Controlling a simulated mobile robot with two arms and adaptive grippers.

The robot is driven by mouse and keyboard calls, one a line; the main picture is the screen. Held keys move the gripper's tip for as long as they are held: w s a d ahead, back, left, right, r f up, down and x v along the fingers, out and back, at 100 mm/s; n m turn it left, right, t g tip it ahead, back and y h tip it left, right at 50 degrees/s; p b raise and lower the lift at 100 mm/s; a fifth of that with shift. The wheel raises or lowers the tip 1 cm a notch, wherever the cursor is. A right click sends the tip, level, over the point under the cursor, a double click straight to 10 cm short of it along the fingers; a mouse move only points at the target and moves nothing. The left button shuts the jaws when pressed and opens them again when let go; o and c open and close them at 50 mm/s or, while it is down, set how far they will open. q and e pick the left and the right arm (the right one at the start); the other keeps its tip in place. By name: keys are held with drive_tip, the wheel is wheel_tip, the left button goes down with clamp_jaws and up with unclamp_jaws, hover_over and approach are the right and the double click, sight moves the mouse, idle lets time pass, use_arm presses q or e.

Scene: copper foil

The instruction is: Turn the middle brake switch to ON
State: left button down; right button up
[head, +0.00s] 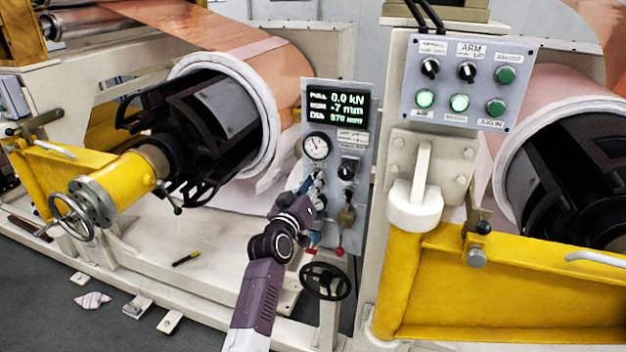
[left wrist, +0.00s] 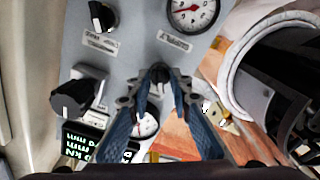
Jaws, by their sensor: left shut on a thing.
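The grey brake panel (head: 350,190) has a display, gauges and several black rotary switches. My left gripper (head: 317,184) is at the panel below the upper gauge (head: 317,146) and hides part of that area. In the left wrist view my left gripper (left wrist: 158,88) has its blue fingers closed around a small black knob (left wrist: 158,70). Two other black knobs, one at the edge (left wrist: 70,99) and one higher (left wrist: 102,16), stand left of it there. Labels near them are too small or inverted to read, so I cannot tell the switch positions. My right gripper is not in view.
A lit display (head: 337,108) tops the panel. A control box (head: 468,82) with switches and green buttons stands to the right. A black handwheel (head: 325,281) is below the panel. A copper roll (head: 280,75) lies left, and yellow arms (head: 500,280) flank the area.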

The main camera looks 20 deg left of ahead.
use_arm(q)
drive_tip(key=shift+n, duration=0.4)
drive_tip(key=c, duration=2.1)
unclamp_jaws()
drive_tip(key=s, duration=1.2)
drive_tip(key=shift+a, duration=0.25)
